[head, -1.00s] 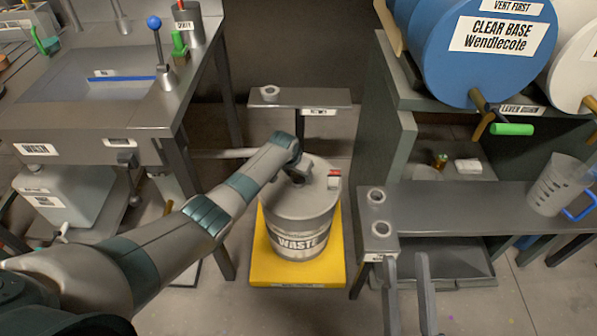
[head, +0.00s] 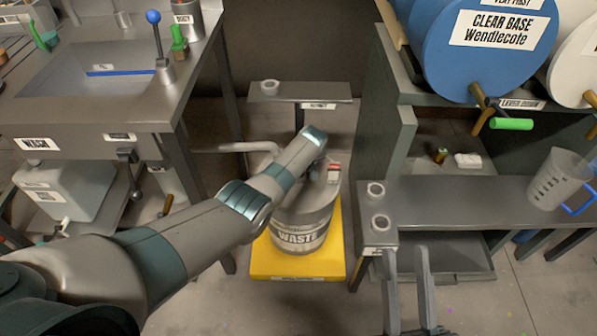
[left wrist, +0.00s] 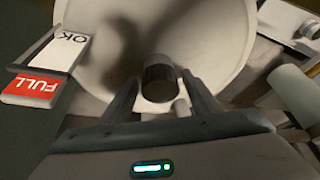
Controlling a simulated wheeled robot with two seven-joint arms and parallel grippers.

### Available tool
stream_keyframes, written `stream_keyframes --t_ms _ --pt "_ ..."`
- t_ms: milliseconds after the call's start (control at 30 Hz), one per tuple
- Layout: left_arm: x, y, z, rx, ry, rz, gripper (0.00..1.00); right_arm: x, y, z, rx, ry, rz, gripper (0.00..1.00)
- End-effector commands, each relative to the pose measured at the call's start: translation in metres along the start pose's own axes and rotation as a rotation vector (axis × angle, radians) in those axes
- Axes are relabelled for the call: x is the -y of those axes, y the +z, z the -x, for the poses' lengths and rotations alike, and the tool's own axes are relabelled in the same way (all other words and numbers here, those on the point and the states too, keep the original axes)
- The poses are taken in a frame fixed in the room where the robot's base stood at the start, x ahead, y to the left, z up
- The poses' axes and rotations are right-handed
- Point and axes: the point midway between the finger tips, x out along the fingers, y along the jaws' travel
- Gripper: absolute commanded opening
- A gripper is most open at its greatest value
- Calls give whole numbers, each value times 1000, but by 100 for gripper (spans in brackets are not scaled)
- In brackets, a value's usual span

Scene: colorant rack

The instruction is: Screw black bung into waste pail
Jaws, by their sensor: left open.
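The waste pail (head: 303,222) stands upright on a yellow base. My left forearm crosses over its lid in the head view and hides my left gripper and part of the lid. In the left wrist view the pale pail lid (left wrist: 105,40) fills the top. My left gripper (left wrist: 160,80) is open, with a finger on either side of a dark round piece, which looks like the black bung (left wrist: 160,70). I cannot tell whether the fingers touch it or how it sits in the lid. My right gripper (head: 405,252) is open and empty at the bottom, near the bench corner.
A red and white OK/FULL tag (left wrist: 50,60) stands at the lid's edge. The yellow base (head: 275,262) lies on the floor between the sink bench (head: 90,128) and the right bench (head: 460,205). A small shelf (head: 310,92) is behind the pail. A clear jug (head: 557,180) stands at right.

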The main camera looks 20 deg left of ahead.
Motion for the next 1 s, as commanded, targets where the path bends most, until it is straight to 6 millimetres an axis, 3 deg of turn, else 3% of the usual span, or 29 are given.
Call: stream_keyframes --t_ms 700,867,900,1000 --pt "0 -1 0 1 -20 48 56 0 4 2 0 0 0 31" --pt "0 -1 0 1 -20 47 20 0 4 2 0 0 0 31" --pt "0 -1 0 1 -20 47 16 0 4 2 0 0 0 31" --pt "0 -1 0 1 -20 46 16 0 4 2 0 0 0 31"
